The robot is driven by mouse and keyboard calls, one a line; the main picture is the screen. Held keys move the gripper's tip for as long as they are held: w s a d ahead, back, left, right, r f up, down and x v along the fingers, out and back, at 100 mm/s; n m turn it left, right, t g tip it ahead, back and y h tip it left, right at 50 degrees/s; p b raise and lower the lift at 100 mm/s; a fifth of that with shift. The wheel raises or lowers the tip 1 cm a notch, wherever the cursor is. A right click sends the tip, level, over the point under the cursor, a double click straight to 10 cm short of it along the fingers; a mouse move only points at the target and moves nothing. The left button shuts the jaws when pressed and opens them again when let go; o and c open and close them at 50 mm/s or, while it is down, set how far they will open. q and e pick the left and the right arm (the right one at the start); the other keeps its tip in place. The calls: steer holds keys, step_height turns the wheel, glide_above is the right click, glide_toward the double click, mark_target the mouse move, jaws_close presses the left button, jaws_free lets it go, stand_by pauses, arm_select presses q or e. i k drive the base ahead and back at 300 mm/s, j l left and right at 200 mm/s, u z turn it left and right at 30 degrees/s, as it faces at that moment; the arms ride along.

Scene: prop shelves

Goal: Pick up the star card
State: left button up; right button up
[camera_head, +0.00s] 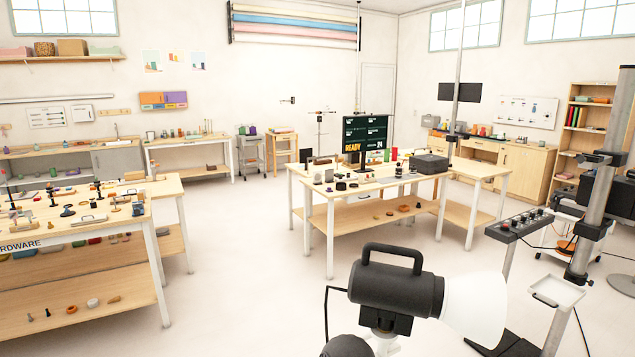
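I cannot make out a star card anywhere in the head view; the items on the tables are too small to tell apart. Neither of my grippers is in view.
A centre table (436,179) holds small items, a black box (429,164) and a screen reading READY (366,137). A hardware table (90,300) is at left. A black-and-white lamp (398,287) stands close in front, with stands and a control panel (519,225) at right. Floor between the tables is clear.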

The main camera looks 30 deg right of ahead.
mark_target(316, 175)
steer(key=i+j+u, duration=0.1)
steer(key=i+j, duration=0.25)
steer(key=i+j+z, duration=0.1)
steer(key=i, duration=0.4)
steer(key=i+j+z, duration=0.1)
steer(key=i, duration=0.4)
steer(key=i+j+z, duration=0.1)
steer(key=i+j, duration=0.15)
steer(key=i, duration=0.2)
steer(key=i+j+z, duration=0.1)
steer(key=i, duration=0.4)
steer(key=i+l+z, duration=0.25)
steer(key=i+z, duration=0.15)
steer(key=i, duration=0.35)
steer(key=i+z, duration=0.35)
steer(key=i, duration=0.35)
steer(key=i+j+z, duration=0.2)
steer(key=i+z, duration=0.2)
steer(key=i, duration=0.35)
steer(key=i+u, duration=0.25)
steer(key=i, duration=0.8)
steer(key=i+l+u, duration=0.1)
steer(key=i+u, duration=0.15)
steer(key=i, duration=0.8)
